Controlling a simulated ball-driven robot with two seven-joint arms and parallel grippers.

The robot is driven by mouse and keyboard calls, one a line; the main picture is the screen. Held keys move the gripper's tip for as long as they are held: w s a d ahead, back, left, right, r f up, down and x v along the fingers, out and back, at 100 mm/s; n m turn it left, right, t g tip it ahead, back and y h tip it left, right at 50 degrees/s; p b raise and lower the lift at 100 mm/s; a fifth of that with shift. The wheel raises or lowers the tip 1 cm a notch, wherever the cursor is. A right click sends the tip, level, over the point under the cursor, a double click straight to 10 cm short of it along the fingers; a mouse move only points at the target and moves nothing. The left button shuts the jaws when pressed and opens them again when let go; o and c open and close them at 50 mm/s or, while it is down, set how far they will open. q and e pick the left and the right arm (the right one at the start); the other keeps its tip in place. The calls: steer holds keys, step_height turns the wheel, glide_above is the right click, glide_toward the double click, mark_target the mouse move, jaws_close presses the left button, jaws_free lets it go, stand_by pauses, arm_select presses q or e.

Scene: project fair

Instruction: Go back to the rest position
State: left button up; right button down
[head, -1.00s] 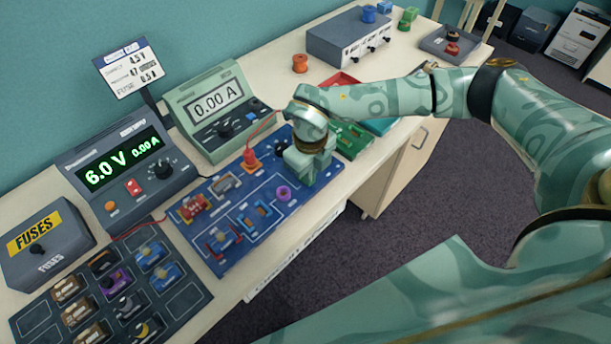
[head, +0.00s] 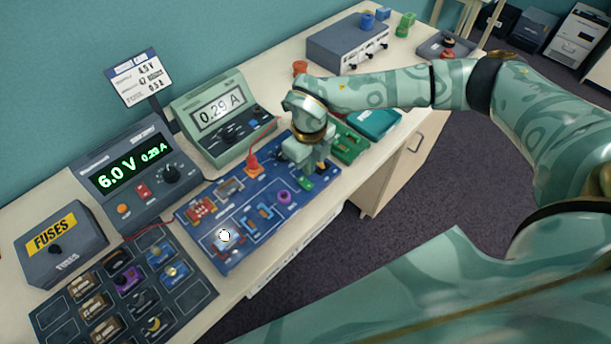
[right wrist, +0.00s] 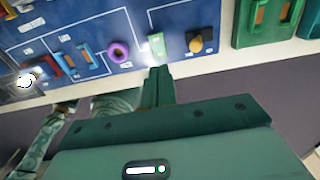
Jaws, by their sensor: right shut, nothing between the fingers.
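My right arm reaches in from the right of the head view. Its gripper (head: 308,172) is over the right end of the blue circuit board (head: 236,256). In the right wrist view its fingers (right wrist: 159,72) are closed together and hold nothing. They point at the board's edge, near a small pale green part (right wrist: 156,44); whether they touch it I cannot tell. A purple ring-shaped part (right wrist: 118,53) sits beside it. A bulb (head: 224,236) on the board is lit. My left gripper is not in view.
The power supply (head: 110,205) reads 6.0 V and 0.29 A, and the green meter (head: 190,107) reads 0.29 A. A fuse box (head: 85,244) and a parts tray (head: 196,292) stand at the left. A green tray (head: 350,146) lies right of my gripper. Open floor lies in front.

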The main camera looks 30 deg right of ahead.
steer(key=shift+r+p, duration=0.3)
steer(key=shift+r, duration=0.4)
steer(key=shift+f, duration=0.1)
